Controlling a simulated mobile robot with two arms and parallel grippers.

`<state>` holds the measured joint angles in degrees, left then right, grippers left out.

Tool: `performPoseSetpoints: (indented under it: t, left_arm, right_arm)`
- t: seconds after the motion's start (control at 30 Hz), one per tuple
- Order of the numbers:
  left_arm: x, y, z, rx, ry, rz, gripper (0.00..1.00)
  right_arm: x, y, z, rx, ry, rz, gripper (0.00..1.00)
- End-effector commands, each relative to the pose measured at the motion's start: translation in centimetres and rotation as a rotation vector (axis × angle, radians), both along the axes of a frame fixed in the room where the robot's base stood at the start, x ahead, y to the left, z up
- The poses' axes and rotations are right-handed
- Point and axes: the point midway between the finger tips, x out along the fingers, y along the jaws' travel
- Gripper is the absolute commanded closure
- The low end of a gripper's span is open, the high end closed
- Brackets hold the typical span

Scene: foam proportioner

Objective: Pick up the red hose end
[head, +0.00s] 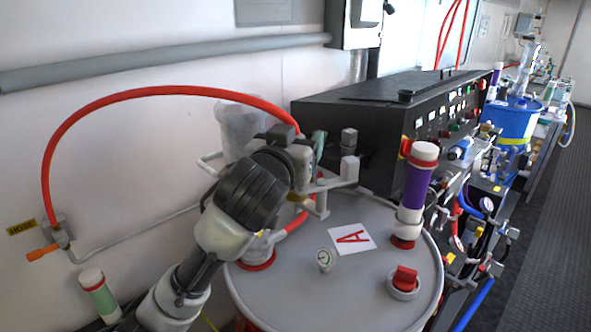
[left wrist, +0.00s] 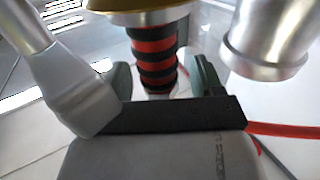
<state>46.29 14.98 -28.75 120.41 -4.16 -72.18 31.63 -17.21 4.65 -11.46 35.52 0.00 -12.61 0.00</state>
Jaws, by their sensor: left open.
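A red hose (head: 165,90) arcs from a wall fitting at the left to behind my left gripper. A short red length (head: 297,222) shows below the gripper, near the drum top. My left gripper (head: 314,150) is above the back of the grey drum (head: 300,295); the arm hides much of the pipework there. In the left wrist view, a red-and-black banded cylinder (left wrist: 155,55) stands between the two dark green fingers (left wrist: 163,82), with the jaws open. I cannot tell whether it is the hose end or whether a finger touches it. My right gripper is not in view.
A purple-and-white cylinder (head: 417,185), a red cap (head: 404,279), a small gauge (head: 325,259) and a card marked A (head: 352,239) are on the drum. A black control box (head: 390,120) stands close behind. Metal pipes (left wrist: 268,40) crowd the wrist view.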

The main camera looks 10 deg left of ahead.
Motion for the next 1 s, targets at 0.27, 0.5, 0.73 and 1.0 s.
performPoseSetpoints:
  t: [0.27,0.5,0.73,1.0]
  left_arm:
    - [-0.04,-0.01,0.0,0.0,-0.001,0.0,0.58]
    - [-0.05,0.0,0.0,0.0,0.0,0.0,0.95]
    - [-0.07,0.0,0.1,0.0,-0.003,0.0,1.0]
    - [-0.06,-0.01,0.76,-0.002,-0.007,0.0,1.0]
  right_arm:
    - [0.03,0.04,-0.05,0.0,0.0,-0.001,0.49]
    - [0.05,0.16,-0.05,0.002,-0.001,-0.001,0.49]
    - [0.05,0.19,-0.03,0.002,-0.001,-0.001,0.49]
    - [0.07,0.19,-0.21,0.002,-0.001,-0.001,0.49]
